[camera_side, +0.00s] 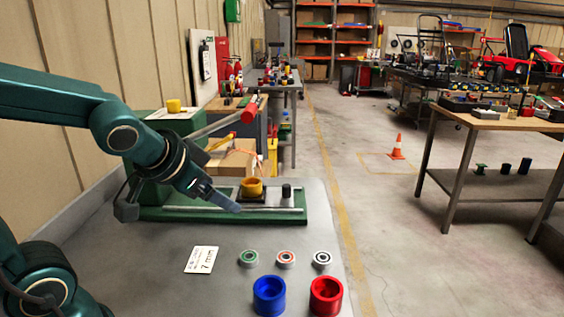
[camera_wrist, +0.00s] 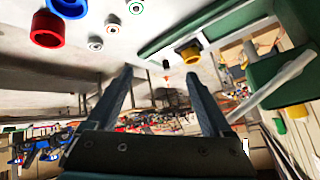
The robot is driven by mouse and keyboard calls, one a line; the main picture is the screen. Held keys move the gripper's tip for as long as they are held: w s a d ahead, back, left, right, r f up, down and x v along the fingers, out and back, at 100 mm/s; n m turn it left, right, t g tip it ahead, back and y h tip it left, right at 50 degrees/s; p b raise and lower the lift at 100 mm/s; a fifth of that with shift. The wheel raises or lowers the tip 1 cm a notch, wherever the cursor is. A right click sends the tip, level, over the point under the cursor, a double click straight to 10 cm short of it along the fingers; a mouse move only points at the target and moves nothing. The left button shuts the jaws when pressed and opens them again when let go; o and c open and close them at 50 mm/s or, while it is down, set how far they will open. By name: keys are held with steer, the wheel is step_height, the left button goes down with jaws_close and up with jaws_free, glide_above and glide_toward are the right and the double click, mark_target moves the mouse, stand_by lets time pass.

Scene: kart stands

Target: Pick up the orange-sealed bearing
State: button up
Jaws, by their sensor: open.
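Three small ring-shaped bearings lie in a row on the grey bench. The orange-sealed bearing (camera_side: 286,259), with a reddish-orange ring, is the middle one. The green-sealed bearing (camera_side: 248,258) is left of it and a dark-sealed bearing (camera_side: 322,259) right of it. In the wrist view the orange-sealed bearing (camera_wrist: 110,24) is small, near the top, with its colour hard to make out. My gripper (camera_side: 230,204) is above the bench, behind and left of the bearings, apart from them. In the wrist view my gripper (camera_wrist: 158,73) has its fingers spread with nothing between them.
A blue cup (camera_side: 269,295) and a red cup (camera_side: 326,296) stand just in front of the bearings. A white card (camera_side: 201,260) marked 7 mm lies to their left. Behind is a green press (camera_side: 180,214) with a yellow ring (camera_side: 251,187) and a red-tipped lever (camera_side: 250,111).

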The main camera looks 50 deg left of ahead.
mark_target(283, 257)
steer(key=w+a+f+m+t, duration=0.25)
steer(key=w+a, duration=0.25)
steer(key=w, duration=0.4)
steer(key=f+m+h, duration=0.1)
steer(key=f+h, duration=0.1)
steer(key=f, duration=0.1)
steer(key=w+d+f+m+h, duration=0.1)
steer(key=f+m+h, duration=0.1)
steer(key=f+h, duration=0.1)
steer(key=w+d+f+m+h, duration=0.1)
steer(key=f+m+h, duration=0.1)
steer(key=f, duration=0.1)
steer(key=shift+w+d, duration=0.25)
steer(key=s+d+f+h, duration=0.1)
steer(key=s+d+f+m+g+h, duration=0.1)
steer(key=s+h, duration=0.1)
steer(key=s+d+f+g+h, duration=0.1)
steer(key=f, duration=0.1)
steer(key=shift+s+h, duration=0.15)
steer(key=shift+h, duration=0.25)
steer(key=shift+d, duration=0.25)
steer(key=shift+x, duration=2.35)
jaws_close()
